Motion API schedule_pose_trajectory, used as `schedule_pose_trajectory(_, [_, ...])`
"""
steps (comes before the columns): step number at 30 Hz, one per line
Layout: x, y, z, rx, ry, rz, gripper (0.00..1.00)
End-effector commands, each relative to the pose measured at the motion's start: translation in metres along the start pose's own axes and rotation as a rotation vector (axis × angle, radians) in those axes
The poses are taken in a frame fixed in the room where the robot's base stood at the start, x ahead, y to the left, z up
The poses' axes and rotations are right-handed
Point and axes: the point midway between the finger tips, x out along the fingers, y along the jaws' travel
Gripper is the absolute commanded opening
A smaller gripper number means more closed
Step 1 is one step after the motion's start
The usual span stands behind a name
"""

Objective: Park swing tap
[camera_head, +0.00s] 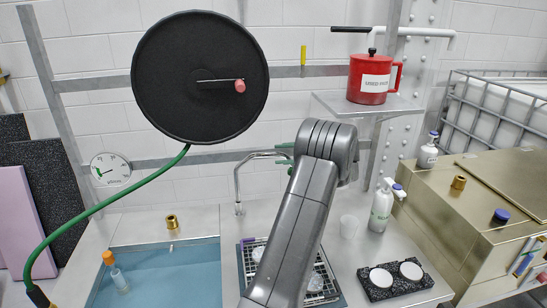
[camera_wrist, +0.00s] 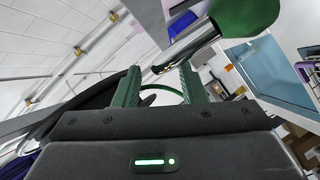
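The swing tap (camera_head: 238,180) stands behind the wire rack, its thin silver spout reaching right towards my arm. The spout's end is hidden or hard to make out beside my arm's top. Small green parts show there; I cannot tell whether they belong to the tap or my gripper. In the wrist view, my gripper (camera_wrist: 160,70) has its two green fingers apart. A shiny metal tube (camera_wrist: 200,45) with a large green end crosses just beyond the fingertips, probably part of the tap. I cannot tell whether it touches the fingers. Nothing is visibly clamped.
A blue-water basin (camera_head: 165,275) lies left of the wire rack (camera_head: 247,262).

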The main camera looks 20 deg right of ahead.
Motion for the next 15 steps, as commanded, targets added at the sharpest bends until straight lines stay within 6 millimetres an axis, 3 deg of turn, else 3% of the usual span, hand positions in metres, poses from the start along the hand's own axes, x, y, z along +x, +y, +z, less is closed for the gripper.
schedule_pose_trajectory(6, [-0.053, -0.002, 0.002, 0.0, -0.004, 0.001, 0.38])
schedule_pose_trajectory(15, [-0.093, 0.0, 0.001, -0.001, 0.0, 0.001, 0.38])
